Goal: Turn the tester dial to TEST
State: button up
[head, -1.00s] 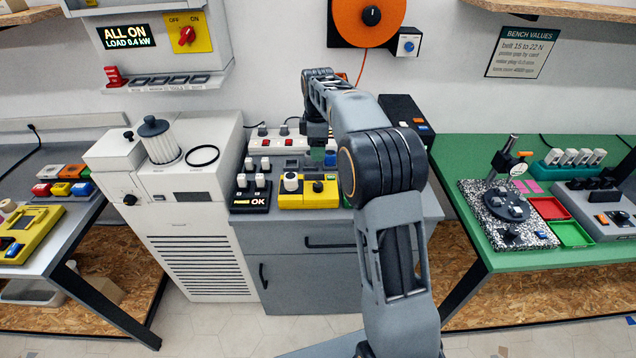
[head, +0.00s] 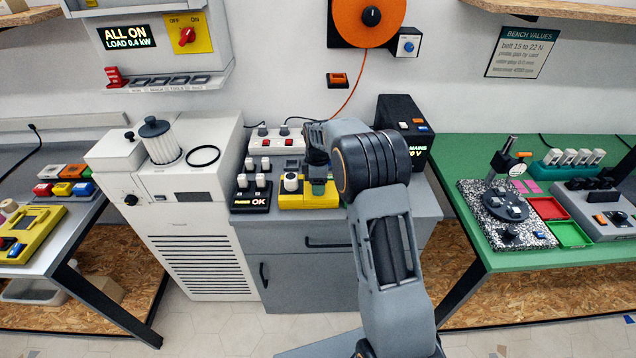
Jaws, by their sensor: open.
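A yellow tester (head: 296,201) lies on the grey cabinet top in the middle. A round white knob (head: 291,182) stands on its left part. My gripper (head: 319,190) points down over the right part of the tester, where it hides the dark dial. The gripper is open, though its fingertips are small and hard to make out. I cannot tell whether the fingers touch the dial or what the dial points to.
A white power strip (head: 276,141) lies behind. A black supply box (head: 405,130) stands at the back right. The grey cabinet top (head: 418,196) is bare at its right front.

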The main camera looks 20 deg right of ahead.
jog(key=shift+f, duration=0.2)
jog(key=shift+c, duration=0.3)
jog(key=c, duration=0.9)
jog(key=shift+o, duration=0.2)
